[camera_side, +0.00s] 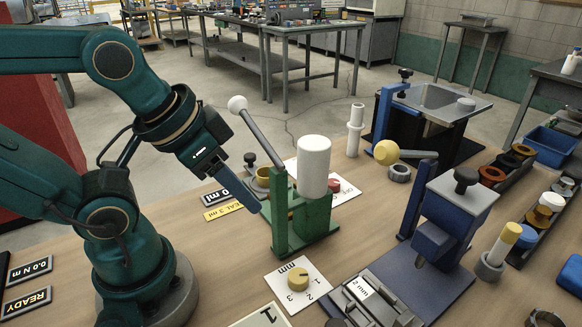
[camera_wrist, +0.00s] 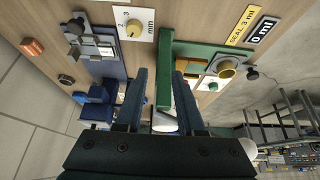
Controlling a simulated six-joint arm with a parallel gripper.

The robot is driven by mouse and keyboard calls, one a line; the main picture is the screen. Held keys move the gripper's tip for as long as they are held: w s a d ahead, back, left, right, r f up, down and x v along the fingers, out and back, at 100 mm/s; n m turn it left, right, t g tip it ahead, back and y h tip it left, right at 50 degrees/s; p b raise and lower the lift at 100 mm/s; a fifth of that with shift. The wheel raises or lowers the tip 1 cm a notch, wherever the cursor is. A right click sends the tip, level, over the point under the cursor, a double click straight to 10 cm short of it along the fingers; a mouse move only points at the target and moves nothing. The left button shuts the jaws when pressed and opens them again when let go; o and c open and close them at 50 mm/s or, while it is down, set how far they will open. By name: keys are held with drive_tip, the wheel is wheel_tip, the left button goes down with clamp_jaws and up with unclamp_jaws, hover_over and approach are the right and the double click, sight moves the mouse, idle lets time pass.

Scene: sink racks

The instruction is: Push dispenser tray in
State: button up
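The dispenser is a green stand (camera_side: 300,232) with a white cylinder (camera_side: 314,167) on top and a lever tipped by a white ball (camera_side: 237,104). A yellow cup (camera_wrist: 225,70) sits at its side, partly hidden behind the green post in the side view. I cannot tell clearly which part is the tray or how far in it sits. My gripper (camera_side: 246,193) is pointed down to the left of the green stand, close to the lever post. In the wrist view my gripper (camera_wrist: 160,72) has its fingers apart, with the green post (camera_wrist: 165,70) showing between them. I see nothing held.
A dial plate (camera_side: 298,282) lies in front of the stand. A blue press (camera_side: 448,222) stands to the right. A white post (camera_side: 355,130) stands farther back.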

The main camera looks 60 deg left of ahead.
drive_tip(key=o, duration=0.4)
drive_tip(key=shift+r, duration=0.1)
drive_tip(key=a+r+n+y, duration=0.2)
drive_tip(key=a+r+n, duration=0.3)
drive_tip(key=r+n, duration=0.95)
drive_tip(key=w+a+n, duration=0.1)
drive_tip(key=w+a, duration=0.1)
drive_tip(key=w+a+f+n+g, duration=0.1)
drive_tip(key=w+a+n, duration=0.1)
drive_tip(key=a, duration=0.1)
drive_tip(key=w+a+n+g, duration=0.1)
drive_tip(key=w+a+n, duration=0.1)
drive_tip(key=a, duration=0.1)
drive_tip(key=shift+w+f, duration=0.15)
drive_tip(key=shift+w, duration=0.15)
drive_tip(key=w+a+f+m+g, duration=0.1)
drive_tip(key=w+a+f+m, duration=0.3)
drive_tip(key=a+f, duration=0.1)
drive_tip(key=m+g+h, duration=0.2)
drive_tip(key=m+g, duration=0.1)
drive_tip(key=m, duration=0.3)
hover_over(249, 156)
wheel_tip(249, 156, down, 15)
drive_tip(key=shift+r, duration=0.1)
drive_tip(key=shift+m, duration=0.25)
drive_tip(key=shift+f, duration=2.7)
